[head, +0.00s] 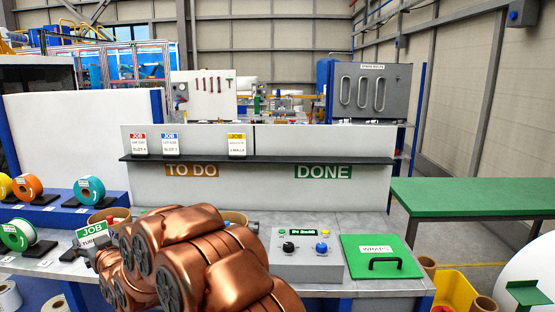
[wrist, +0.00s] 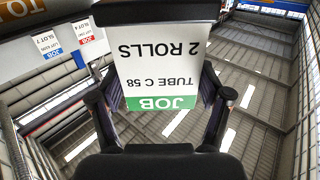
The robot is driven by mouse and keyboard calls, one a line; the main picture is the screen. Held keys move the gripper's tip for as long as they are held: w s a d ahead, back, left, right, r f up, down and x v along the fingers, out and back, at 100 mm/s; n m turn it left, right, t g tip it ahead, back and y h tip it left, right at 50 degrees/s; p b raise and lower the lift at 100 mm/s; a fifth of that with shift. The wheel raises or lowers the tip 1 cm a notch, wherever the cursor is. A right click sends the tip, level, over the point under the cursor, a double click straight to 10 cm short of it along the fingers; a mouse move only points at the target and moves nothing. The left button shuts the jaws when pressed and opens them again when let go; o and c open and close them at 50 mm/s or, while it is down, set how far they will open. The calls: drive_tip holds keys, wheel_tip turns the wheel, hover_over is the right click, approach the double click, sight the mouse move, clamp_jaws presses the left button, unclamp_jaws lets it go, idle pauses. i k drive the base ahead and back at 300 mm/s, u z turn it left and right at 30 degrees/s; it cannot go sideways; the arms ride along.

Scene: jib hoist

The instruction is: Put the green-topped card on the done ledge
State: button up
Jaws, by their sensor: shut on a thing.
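The green-topped card (head: 91,234) reads JOB and shows low at the left in the head view, in front of the bench. In the wrist view the green-topped card (wrist: 160,72) appears upside down, reading "TUBE C 58, 2 ROLLS". My gripper (wrist: 160,97) is shut on it, a finger at each side. In the head view my copper-coloured arm hides most of the gripper. The done ledge (head: 325,160) is the right part of a long black shelf, above the green DONE label (head: 323,172). That part is empty.
Red-, blue- and yellow-topped cards (head: 237,145) stand on the shelf's left part, above the TO DO label (head: 192,171). Below are a control box (head: 305,255) and a green WRAPS lid (head: 382,257). Coloured rolls (head: 89,190) stand at the left.

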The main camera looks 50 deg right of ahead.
sight(338, 158)
drive_tip(key=z, duration=1.2)
